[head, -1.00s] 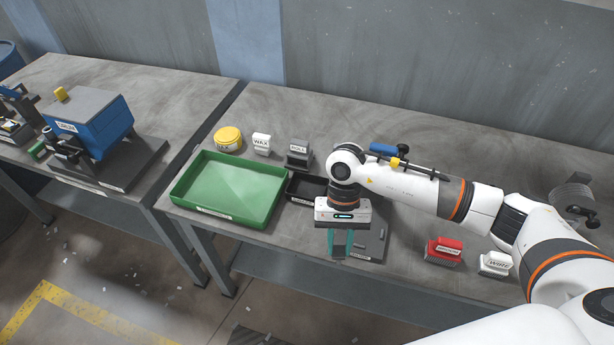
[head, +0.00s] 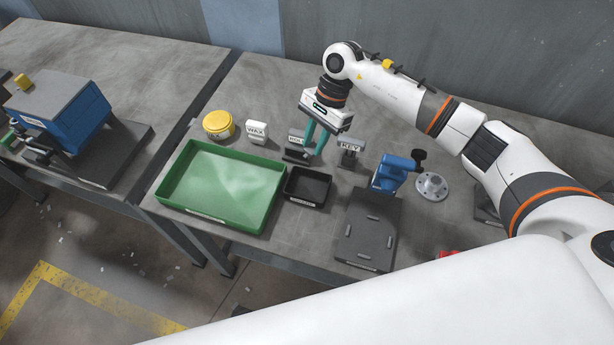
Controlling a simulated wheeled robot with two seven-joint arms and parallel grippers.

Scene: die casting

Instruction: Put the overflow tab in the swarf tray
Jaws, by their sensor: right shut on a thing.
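My right gripper (head: 314,145) is up over the back of the bench, in front of the labelled stands. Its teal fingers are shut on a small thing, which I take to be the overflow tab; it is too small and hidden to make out. The large green tray (head: 164,191) lies to the left of the gripper, and a small black tray (head: 292,199) lies just below it in the picture. I cannot read which is the swarf tray. My left gripper is not in view.
A dark plate with small raised bars (head: 368,232) lies at the front, with a blue clamp (head: 394,174) behind it and a grey round flange (head: 432,187) to its right. A yellow tin (head: 218,125), a WAX block (head: 256,132) and a KEY stand (head: 349,152) stand behind the trays.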

